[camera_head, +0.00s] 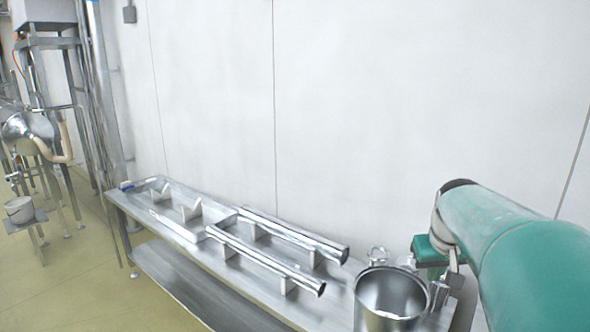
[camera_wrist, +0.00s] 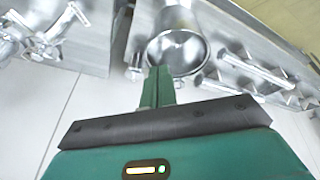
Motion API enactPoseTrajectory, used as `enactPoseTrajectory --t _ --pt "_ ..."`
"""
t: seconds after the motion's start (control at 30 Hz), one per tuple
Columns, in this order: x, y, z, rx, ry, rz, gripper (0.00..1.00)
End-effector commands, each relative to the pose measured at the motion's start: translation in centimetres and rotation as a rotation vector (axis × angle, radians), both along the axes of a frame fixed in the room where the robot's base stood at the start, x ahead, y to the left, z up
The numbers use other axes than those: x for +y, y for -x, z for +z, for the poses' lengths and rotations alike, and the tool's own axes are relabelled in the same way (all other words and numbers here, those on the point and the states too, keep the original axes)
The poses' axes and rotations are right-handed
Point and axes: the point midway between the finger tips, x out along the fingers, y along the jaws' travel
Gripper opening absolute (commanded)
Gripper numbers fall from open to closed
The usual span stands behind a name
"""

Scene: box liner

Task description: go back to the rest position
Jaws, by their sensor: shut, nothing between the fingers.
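My gripper shows in the wrist view (camera_wrist: 158,80) with its two green fingers together and nothing between them. Its fingertips appear in front of the near rim of a shiny steel pot (camera_wrist: 180,48); I cannot tell the gap between them. In the head view, my green arm comes in from the right, and the green end part (camera_head: 430,247) is beside and behind the steel pot (camera_head: 390,300). The fingertips are hidden or unclear there.
A long steel bench (camera_head: 335,305) runs along a white wall (camera_head: 400,90). Two steel tubes (camera_head: 265,260) rest on supports on it. A steel tray (camera_head: 165,200) lies at its far end. Steel machinery (camera_head: 40,130) stands at the left. Floor (camera_head: 60,280) is open in front.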

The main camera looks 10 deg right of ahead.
Motion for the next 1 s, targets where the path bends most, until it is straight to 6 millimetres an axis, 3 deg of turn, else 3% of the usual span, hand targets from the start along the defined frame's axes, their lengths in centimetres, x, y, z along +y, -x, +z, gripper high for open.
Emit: enactPoseTrajectory --t 0.03,0.2,0.4,0.5,0.67,0.8,1.0 --pt "3.0 0.6 0.4 -0.01 0.011 0.027 0.0" --pt "10.8 3.6 0.5 -0.049 0.016 0.09 0.0" --pt "18.0 8.6 -0.7 -0.107 -0.013 0.169 0.0" --pt "20.6 11.1 -1.8 -0.133 -0.04 0.207 0.0" --pt "22.7 13.6 -3.2 -0.156 -0.078 0.245 0.0" --pt "23.2 14.1 -3.6 -0.16 -0.088 0.252 0.28" --pt "23.2 14.1 -3.5 -0.16 -0.088 0.251 0.28"
